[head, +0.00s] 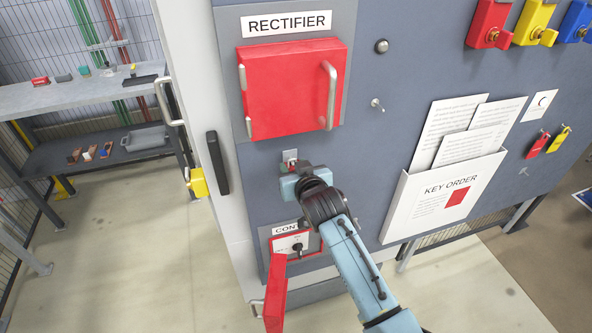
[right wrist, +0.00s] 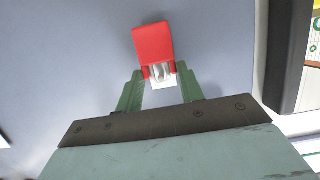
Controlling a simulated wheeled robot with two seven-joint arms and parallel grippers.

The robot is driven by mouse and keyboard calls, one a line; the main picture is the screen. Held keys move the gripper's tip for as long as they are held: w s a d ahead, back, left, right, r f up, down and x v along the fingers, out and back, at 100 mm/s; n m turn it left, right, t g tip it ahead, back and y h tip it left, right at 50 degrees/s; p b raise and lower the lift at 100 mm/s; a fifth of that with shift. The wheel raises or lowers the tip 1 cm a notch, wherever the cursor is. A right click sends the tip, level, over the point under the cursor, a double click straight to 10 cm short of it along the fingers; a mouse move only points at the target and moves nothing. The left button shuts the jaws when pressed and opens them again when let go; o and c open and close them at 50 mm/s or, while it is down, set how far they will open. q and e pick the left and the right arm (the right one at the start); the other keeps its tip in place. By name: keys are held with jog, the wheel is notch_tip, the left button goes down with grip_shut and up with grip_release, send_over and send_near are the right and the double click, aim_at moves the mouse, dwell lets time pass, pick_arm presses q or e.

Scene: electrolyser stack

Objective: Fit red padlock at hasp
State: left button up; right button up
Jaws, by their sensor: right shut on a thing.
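The red padlock (right wrist: 153,43) shows in the right wrist view as a red block, with a silvery metal part at its lower end. My right gripper (right wrist: 160,74) is shut on it, one green finger on each side of that lower end. In the head view my right gripper (head: 290,170) is up against the panel below the red rectifier box (head: 285,92). A small grey plate (head: 291,154), likely the hasp, shows just above it with a bit of red in front. I cannot tell whether the padlock is through the hasp. My left gripper is out of view.
A red cover (head: 275,292) hangs open by the control box (head: 296,244) below my right gripper. The key order holder (head: 432,207) is on the panel to the right. Coloured padlocks (head: 490,24) hang at the top right. Shelves (head: 85,92) stand at left.

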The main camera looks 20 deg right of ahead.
jog(key=shift+w, duration=0.3)
jog(key=o, duration=1.2)
jog(key=shift+c, duration=0.2)
jog(key=shift+s, duration=0.2)
jog(key=v, duration=1.3)
jog(key=shift+r, duration=0.1)
